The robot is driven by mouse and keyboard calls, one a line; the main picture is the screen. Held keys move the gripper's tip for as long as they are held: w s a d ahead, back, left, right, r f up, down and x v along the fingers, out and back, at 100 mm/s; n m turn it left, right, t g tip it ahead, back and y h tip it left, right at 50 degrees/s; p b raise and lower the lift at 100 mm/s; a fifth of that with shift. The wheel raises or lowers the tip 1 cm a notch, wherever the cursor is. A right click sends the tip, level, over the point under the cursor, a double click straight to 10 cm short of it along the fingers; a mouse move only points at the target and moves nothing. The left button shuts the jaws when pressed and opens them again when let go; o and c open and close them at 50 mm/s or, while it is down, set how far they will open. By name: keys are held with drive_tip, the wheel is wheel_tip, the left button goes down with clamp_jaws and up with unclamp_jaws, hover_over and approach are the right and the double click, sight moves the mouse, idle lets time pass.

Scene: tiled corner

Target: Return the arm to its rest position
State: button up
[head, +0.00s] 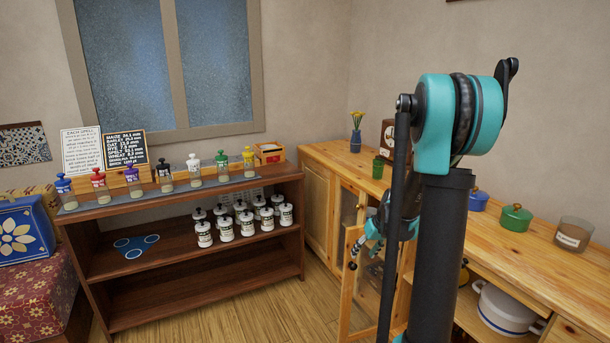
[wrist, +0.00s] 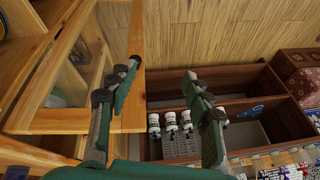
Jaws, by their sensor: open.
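My arm rises in the right half of the head view, with a teal joint at the top. My gripper (head: 366,248) hangs low behind my arm link, in front of the wooden cabinet with the open glass door (head: 355,270). In the wrist view my gripper (wrist: 162,70) has its two green fingers spread apart with nothing between them. The glass door (wrist: 90,70) shows just left of the fingers there; I cannot tell if the left finger touches it.
A dark wooden shelf (head: 200,287) holds several colour-topped jars on top and several white jars (head: 247,223) inside. The cabinet top carries a green pot (head: 515,217), a blue vase (head: 355,141) and a brown candle jar (head: 573,234). Wooden floor (head: 240,322) is clear between.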

drive_tip(key=s+a+m+h, duration=0.1)
drive_tip(key=s+a, duration=0.1)
drive_tip(key=s, duration=1.1)
drive_tip(key=s+a+m+h, duration=0.1)
drive_tip(key=s+a, duration=0.1)
drive_tip(key=s, duration=1.1)
drive_tip(key=shift+r+t+h, duration=0.3)
drive_tip(key=shift+r, duration=0.15)
